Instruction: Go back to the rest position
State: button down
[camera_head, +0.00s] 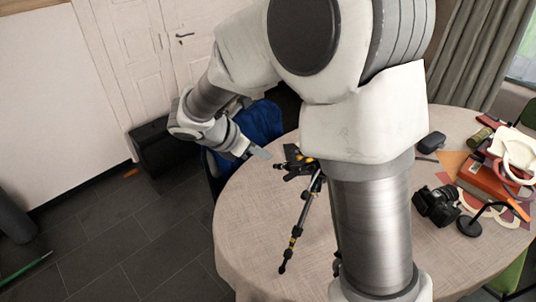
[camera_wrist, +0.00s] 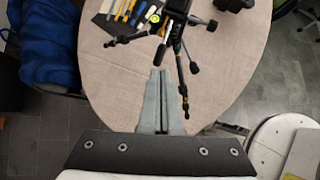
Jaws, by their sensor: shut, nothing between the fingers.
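My gripper (camera_head: 262,153) shows in the head view over the left part of the round table, just left of the tripod's head. In the wrist view my gripper (camera_wrist: 161,72) has its two grey fingers together, with nothing between them. My arm bends across the middle of the head view.
The round table (camera_head: 250,230) has a clear left front part. A camera (camera_head: 437,204), a black lamp-like item (camera_head: 468,224) and stacked books (camera_head: 490,180) lie on its right. A blue cloth-covered chair (camera_head: 262,122) stands behind my gripper. The dark tiled floor (camera_head: 110,230) is open at left.

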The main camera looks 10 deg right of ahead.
dwell(0.4)
jog(key=s+d+r+m+y, duration=0.2)
jog(key=s+r+m, duration=0.1)
jog(key=s+m, duration=0.4)
jog(key=s+d+r+m+t+y, duration=0.1)
jog(key=s+d+r+m+y, duration=0.1)
jog(key=s+m, duration=0.6)
jog(key=s+d+r+m+y, duration=0.2)
jog(key=s+r+m+y, duration=0.1)
jog(key=s+r+m, duration=0.2)
jog(key=shift+s+r+m+y, duration=0.3)
jog(key=shift+s+m, duration=1.05)
jog(key=shift+m, duration=0.55)
jog(key=shift+d, duration=0.1)
